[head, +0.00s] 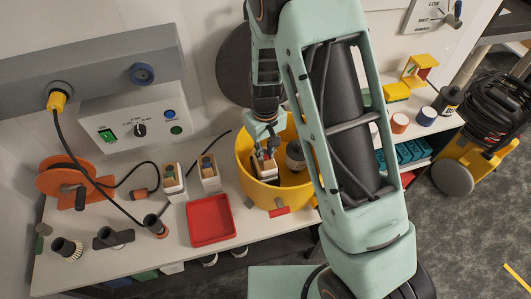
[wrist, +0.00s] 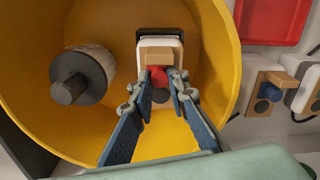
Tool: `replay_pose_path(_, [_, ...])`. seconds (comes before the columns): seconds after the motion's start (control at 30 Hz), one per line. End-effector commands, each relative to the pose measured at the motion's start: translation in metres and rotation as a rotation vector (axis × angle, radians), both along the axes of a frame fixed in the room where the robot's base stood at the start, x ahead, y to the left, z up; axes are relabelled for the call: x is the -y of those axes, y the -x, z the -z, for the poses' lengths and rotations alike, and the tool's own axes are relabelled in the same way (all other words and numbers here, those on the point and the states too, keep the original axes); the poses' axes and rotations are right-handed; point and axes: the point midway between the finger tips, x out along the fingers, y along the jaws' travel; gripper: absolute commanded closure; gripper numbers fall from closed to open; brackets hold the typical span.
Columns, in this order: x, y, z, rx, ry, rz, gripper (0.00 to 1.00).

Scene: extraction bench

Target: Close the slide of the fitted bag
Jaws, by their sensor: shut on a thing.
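The fitted bag (wrist: 160,44) is a pale block with a wooden-coloured piece on it, inside the yellow drum (wrist: 222,60). It also shows in the head view (head: 264,167), partly hidden by my gripper. A red part (wrist: 158,73), seemingly the slide, sticks out at the bag's near side. My gripper (wrist: 160,82) reaches down into the drum, its two blue-grey fingers shut on the red part. A dark round part shows just below it between the fingers. I cannot tell how far the slide is in.
A grey-and-white cylinder (wrist: 84,74) stands in the drum left of the bag in the wrist view. Two similar bags (head: 174,179) (head: 209,173) and a red tray (head: 210,220) lie left of the drum. The drum's wall surrounds my gripper closely.

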Motion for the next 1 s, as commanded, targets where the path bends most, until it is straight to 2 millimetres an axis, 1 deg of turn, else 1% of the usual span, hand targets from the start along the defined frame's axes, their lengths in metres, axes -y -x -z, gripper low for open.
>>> replay_pose_path(0.2, [0.0, -0.002, 0.0, 0.001, -0.001, 0.0, 1.0])
replay_pose_path(0.5, [-0.01, -0.035, 0.0, 0.005, -0.002, 0.0, 1.0])
replay_pose_path(0.63, [-0.011, -0.039, 0.0, 0.004, -0.001, 0.001, 1.0])
replay_pose_path(0.87, [-0.011, -0.04, -0.001, 0.008, -0.002, 0.001, 1.0])
replay_pose_path(0.9, [-0.011, -0.04, -0.002, 0.009, -0.002, 0.001, 0.81])
replay_pose_path(1.0, [-0.011, -0.039, -0.001, 0.007, -0.002, 0.001, 0.7])
